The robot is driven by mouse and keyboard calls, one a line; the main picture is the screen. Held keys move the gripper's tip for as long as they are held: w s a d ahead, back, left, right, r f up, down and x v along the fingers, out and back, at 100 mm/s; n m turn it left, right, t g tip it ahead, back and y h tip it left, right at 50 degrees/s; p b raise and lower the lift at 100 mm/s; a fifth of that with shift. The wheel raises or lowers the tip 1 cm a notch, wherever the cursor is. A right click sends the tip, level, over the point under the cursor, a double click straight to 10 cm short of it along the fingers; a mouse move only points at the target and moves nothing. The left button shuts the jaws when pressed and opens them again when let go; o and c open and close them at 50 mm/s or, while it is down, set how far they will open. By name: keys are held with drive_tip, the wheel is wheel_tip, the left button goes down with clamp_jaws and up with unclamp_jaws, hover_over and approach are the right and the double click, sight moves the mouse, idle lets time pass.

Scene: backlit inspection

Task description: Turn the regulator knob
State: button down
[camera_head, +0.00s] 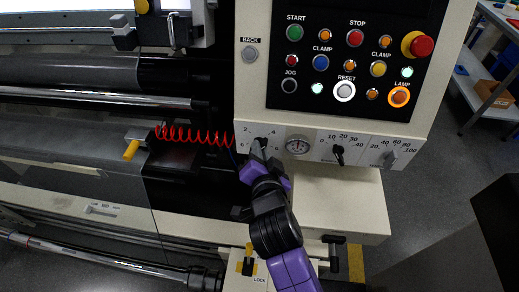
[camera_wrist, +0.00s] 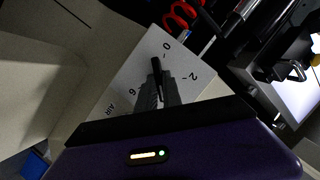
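The regulator knob (camera_wrist: 156,66) is a narrow black lever on a pale dial plate (camera_wrist: 186,62) marked 0, 2, 6 and AIR. In the wrist view its visible end points toward the 0. In the head view this dial is the leftmost of the row below the button panel, and my gripper (camera_head: 259,145) covers most of it. My gripper also shows in the wrist view (camera_wrist: 159,94). Its two grey fingers lie close along both sides of the black lever, with no clear gap seen. The lever's lower part is hidden between them.
A red coiled hose (camera_head: 193,134) hangs at the left. The button panel (camera_head: 330,50) is above. A LOCK lever (camera_head: 249,262) is below.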

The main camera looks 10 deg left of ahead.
idle(0.5)
drive_tip(key=shift+a+f+n+t+h+b, duration=0.2)
drive_tip(key=shift+n+t+h+b, duration=0.45)
drive_tip(key=shift+n+h, duration=2.35)
drive_tip(key=shift+a+f+n+t+h+b, duration=0.25)
drive_tip(key=shift+n+t+h+b, duration=0.5)
drive_tip(key=shift+n, duration=4.5)
drive_tip(key=shift+a+f+n+t+h+b, duration=0.25)
drive_tip(key=shift+n+t+h, duration=1.05)
drive_tip(key=shift+n, duration=2.85)
drive_tip(key=shift+n+g, duration=0.3)
drive_tip(key=shift+g, duration=0.1)
drive_tip(key=c, duration=1.5)
unclamp_jaws()
drive_tip(key=shift+r+h, duration=0.1)
drive_tip(key=shift+h, duration=0.25)
